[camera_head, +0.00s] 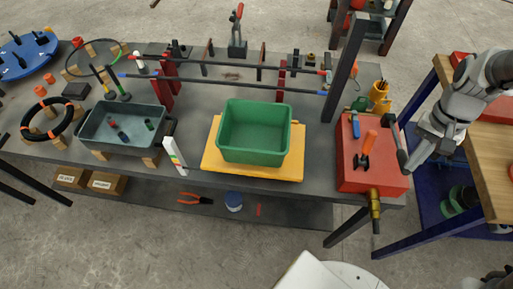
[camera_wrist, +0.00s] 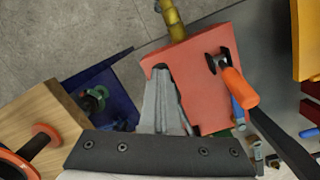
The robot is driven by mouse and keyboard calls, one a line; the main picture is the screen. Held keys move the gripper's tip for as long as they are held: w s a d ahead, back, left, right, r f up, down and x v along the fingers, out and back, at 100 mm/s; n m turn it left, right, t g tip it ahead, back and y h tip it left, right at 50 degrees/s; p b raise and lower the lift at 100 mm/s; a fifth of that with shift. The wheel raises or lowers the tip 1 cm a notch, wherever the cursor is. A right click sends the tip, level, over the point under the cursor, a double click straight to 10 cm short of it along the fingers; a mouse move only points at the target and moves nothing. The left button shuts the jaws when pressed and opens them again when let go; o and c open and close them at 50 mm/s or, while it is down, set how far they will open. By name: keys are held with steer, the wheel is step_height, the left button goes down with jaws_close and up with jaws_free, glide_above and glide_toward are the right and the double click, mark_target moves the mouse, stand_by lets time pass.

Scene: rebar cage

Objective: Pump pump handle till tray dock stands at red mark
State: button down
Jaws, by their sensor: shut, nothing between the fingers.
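The pump is a red box (camera_head: 352,180) at the table's right end. Its pump handle (camera_head: 369,142), an orange grip on a dark lever, stands tilted on top. The handle also shows in the wrist view (camera_wrist: 239,87), right of my fingers. My gripper (camera_head: 404,168) is shut and empty at the red box's right edge, apart from the handle. It also shows in the wrist view (camera_wrist: 161,72). The tray dock appears to be the yellow platform (camera_head: 292,171) under a green tray (camera_head: 254,158). A white post (camera_head: 174,156) with coloured bands stands left of it; the dock's level against its red band is unclear.
A brass fitting (camera_head: 375,208) sticks out of the red box's front. A wooden bench (camera_head: 493,150) stands at the right. A grey tray (camera_head: 122,128) sits at the left.

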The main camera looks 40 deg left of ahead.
steer(key=shift+f, duration=0.55)
step_height(320, 180, up, 8)
steer(key=w+a+p, duration=0.1)
steer(key=w+p, duration=0.1)
steer(key=p, duration=0.4)
steer(key=shift+w+a, duration=0.2)
steer(key=shift+a, duration=0.1)
stand_by(0.7)
steer(key=s+d+r+t, duration=0.2)
steer(key=s+d+r, duration=0.1)
steer(key=r, duration=0.3)
steer(key=s+d+r+t, duration=0.1)
steer(key=s+d+r, duration=0.2)
steer(key=r, duration=0.3)
steer(key=s+d+r+t, duration=0.2)
steer(key=s+r, duration=0.1)
steer(key=s, duration=0.2)
steer(key=s+d+r+t, duration=0.2)
steer(key=s+r, duration=0.1)
steer(key=s, duration=0.3)
steer(key=shift+d+m+y, duration=0.35)
steer(key=shift+m+y, duration=0.05)
steer(key=shift+s, duration=0.1)
stand_by(0.5)
